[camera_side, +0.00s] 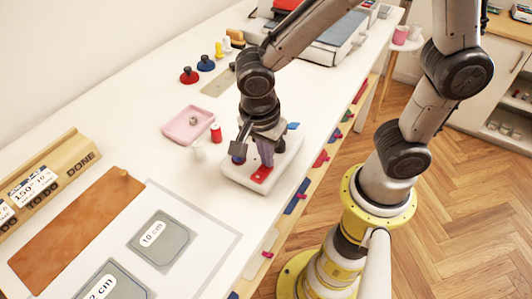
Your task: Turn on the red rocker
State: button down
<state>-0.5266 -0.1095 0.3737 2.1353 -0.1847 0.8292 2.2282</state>
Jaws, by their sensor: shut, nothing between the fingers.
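A white switch box (285,165) stands near the table's right edge. A red rocker (261,175) on a red patch shows at its front end. A blue part (293,126) shows at its back end. My gripper (264,160) points down over the box and is shut and empty. Its tip is right at or just above the red rocker; I cannot tell whether they touch. My gripper and wrist hide the middle of the box. Which way the rocker is tilted is too small to tell.
Red and blue knobbed pieces (206,64) are farther back. A wooden rack (55,170), a brown sheet (75,225) and grey labelled plates (162,240) lie in front.

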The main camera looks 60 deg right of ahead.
dwell(0.3)
jog(key=shift+a+r, duration=0.25)
jog(key=shift+a, duration=0.5)
jog(key=shift+r, duration=0.1)
notch_tip(320, 180, up, 14)
jog(key=d, duration=0.2)
jog(key=shift+d+f, duration=0.15)
jog(key=shift+f, duration=0.05)
